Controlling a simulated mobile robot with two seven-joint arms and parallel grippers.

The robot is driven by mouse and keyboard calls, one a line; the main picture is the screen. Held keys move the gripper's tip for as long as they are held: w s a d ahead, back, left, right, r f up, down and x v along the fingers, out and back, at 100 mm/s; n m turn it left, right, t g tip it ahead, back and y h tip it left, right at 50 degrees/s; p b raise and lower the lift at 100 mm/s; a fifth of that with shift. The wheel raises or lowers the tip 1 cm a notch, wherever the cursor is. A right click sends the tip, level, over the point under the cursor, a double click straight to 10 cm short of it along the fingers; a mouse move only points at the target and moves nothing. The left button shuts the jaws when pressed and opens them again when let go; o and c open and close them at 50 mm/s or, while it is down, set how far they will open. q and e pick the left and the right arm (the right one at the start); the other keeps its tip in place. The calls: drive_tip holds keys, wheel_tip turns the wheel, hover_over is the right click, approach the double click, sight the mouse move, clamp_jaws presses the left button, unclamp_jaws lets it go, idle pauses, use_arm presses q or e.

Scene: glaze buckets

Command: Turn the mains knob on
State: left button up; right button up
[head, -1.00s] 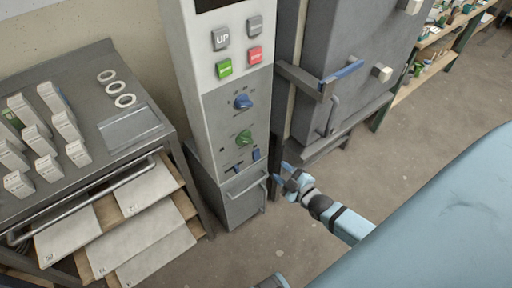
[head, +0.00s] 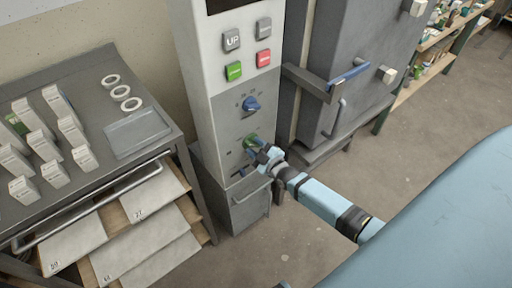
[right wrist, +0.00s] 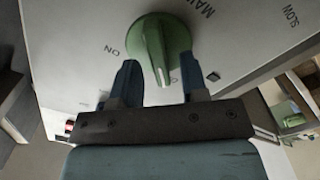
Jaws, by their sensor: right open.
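The green mains knob (head: 250,141) is on the lower front of the grey control panel (head: 228,110). In the right wrist view the knob (right wrist: 158,48) is large, with its raised grip pointing down the picture, away from the "ON" lettering (right wrist: 112,50) at its left. My right gripper (head: 258,152) is at the knob. In the right wrist view its two fingers (right wrist: 162,82) are open, one on each side of the knob's grip, with gaps visible. In the head view the gripper hides part of the knob and the panel below it. My left gripper is not in view.
A blue knob (head: 251,104) and push buttons (head: 233,70) are above on the panel. The grey kiln (head: 345,70) with its handle stands right of it. A metal table (head: 160,149) with white boxes is at left.

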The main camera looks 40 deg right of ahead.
drive_tip(key=shift+w, duration=0.1)
clamp_jaws()
